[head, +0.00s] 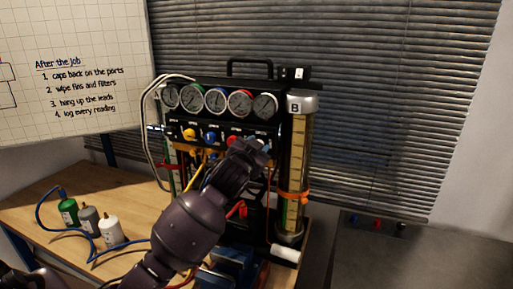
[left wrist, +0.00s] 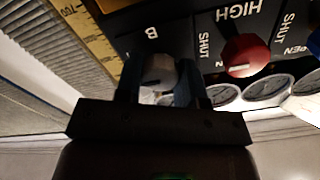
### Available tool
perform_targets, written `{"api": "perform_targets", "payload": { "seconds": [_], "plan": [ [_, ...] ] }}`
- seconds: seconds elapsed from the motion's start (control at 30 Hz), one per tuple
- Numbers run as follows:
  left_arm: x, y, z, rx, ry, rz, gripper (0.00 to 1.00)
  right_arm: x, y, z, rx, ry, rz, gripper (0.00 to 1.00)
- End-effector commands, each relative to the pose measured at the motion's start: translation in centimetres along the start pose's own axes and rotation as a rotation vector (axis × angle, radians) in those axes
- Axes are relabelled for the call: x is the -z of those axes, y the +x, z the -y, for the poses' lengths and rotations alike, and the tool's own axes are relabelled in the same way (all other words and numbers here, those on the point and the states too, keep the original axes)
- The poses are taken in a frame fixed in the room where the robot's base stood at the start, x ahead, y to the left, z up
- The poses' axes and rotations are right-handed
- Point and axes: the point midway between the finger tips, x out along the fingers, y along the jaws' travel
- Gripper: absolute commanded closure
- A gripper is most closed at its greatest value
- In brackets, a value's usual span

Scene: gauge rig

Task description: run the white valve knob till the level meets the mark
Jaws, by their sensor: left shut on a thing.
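The white valve knob (left wrist: 157,74) sits under the letter B on the black panel in the left wrist view. My left gripper (left wrist: 158,84) is shut on it, one finger on each side. In the head view the left gripper (head: 258,148) reaches the right part of the panel and hides the knob. The clear tube marked B (head: 297,150) stands upright at the rig's right side with a yellowish scale. An orange band (head: 293,196) goes around its lower part, perhaps the mark. I cannot make out the liquid level. My right gripper is out of view.
A red knob (left wrist: 243,55) marked HIGH is beside the white one. Several round gauges (head: 215,101) line the rig's top. Green, grey and white bottles (head: 110,231) with a blue hose stand on the wooden table (head: 30,205) at left.

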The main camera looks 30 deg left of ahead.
Motion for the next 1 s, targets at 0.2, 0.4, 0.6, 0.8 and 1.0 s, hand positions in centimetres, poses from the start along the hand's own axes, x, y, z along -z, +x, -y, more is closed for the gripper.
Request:
{"api": "perform_targets", "payload": {
  "seconds": [0.2, 0.4, 0.6, 0.8, 1.0],
  "plan": [
    [0.0, 0.0, 0.0, 0.001, 0.016, -0.001, 0.88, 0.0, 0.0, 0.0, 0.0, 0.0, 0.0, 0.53],
    [0.0, 0.0, 0.0, 0.001, 0.014, -0.001, 0.51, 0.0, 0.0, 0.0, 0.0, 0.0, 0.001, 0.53],
    [0.0, 0.0, 0.0, 0.001, 0.013, -0.001, 0.39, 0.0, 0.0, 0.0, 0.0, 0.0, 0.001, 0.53],
    [0.0, -0.2, 0.0, 0.0, 0.012, -0.001, 0.39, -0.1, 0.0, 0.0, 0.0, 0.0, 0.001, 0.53],
    [-0.1, -2.3, -0.1, 0.0, 0.012, -0.002, 0.39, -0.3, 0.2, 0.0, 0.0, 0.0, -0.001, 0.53]
  ]
}}
